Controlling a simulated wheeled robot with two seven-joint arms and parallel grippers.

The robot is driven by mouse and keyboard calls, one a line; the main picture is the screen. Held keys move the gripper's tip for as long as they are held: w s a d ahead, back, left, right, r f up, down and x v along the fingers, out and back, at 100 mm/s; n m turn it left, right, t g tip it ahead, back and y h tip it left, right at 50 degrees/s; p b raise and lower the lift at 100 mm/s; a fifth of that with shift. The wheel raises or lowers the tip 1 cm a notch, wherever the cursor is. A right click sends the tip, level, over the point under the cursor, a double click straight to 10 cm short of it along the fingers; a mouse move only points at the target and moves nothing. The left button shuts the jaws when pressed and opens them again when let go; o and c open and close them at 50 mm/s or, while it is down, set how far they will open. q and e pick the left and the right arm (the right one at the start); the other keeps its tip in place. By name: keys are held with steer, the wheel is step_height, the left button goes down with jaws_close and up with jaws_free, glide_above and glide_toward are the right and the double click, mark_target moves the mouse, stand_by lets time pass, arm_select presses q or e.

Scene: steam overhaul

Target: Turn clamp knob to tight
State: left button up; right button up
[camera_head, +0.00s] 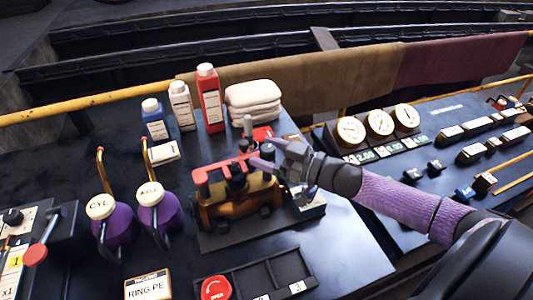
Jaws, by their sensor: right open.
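My right gripper (262,156) reaches in from the right and is open at the locomotive's upper right end. Its fingers overlap the end of the red bar in the picture; I cannot tell if they touch. I cannot make out the clamp knob for certain; the gripper and wrist may cover it. My left gripper is not in view.
Purple oil cans marked CYL (117,224) and AXLE (160,212) stand at the left. Bottles, including a red one (210,100), and folded white cloths (253,100) stand behind. A divided tray (270,278) and a red button (216,288) lie in front. Gauges (379,122) stand right.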

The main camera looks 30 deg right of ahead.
steer(key=shift+w+a, duration=0.1)
steer(key=shift+w, duration=0.05)
